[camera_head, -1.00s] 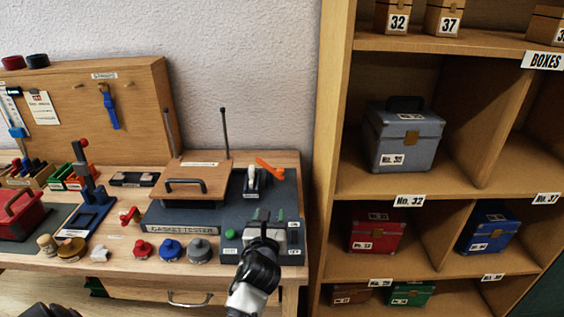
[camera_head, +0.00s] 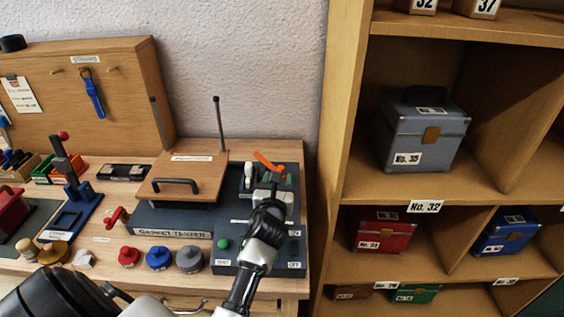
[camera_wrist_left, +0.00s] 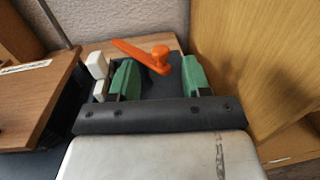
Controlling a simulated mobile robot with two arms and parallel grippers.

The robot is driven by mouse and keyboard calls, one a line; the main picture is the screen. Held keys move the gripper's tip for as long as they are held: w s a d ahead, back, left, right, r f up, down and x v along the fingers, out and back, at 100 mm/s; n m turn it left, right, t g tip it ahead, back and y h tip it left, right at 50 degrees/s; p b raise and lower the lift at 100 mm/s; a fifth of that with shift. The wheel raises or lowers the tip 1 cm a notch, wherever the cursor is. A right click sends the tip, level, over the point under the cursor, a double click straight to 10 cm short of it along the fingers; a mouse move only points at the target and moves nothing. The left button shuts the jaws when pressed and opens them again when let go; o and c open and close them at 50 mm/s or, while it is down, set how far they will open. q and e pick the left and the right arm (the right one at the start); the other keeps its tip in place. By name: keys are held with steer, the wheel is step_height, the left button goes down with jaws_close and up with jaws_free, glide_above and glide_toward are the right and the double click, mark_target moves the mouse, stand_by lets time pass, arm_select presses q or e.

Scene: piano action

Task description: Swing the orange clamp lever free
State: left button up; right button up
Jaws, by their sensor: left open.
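The orange clamp lever (camera_head: 264,160) sits at the back right of the gasket tester (camera_head: 180,222), near the table's back edge. In the left wrist view the lever (camera_wrist_left: 140,52) slants from upper left down to a round orange knob at its right end. My left gripper (camera_head: 276,179) is open just in front of the lever. In the left wrist view its green fingertips (camera_wrist_left: 161,76) stand apart, with the knob beyond them, lined up with the gap. Nothing shows between the fingers. My right gripper is not in view.
A white clamp part (camera_wrist_left: 97,66) stands close to the left fingertip. The tester's wooden lid (camera_head: 190,178) with a dark handle and two upright rods is to the left. A wooden shelf (camera_head: 345,150) with boxes rises close on the right. The wall is behind.

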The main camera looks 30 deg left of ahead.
mark_target(280, 170)
arm_select(q)
steer(key=x, duration=0.7)
steer(key=shift+w+a, duration=0.15)
steer(key=shift+w, duration=0.15)
jaws_close()
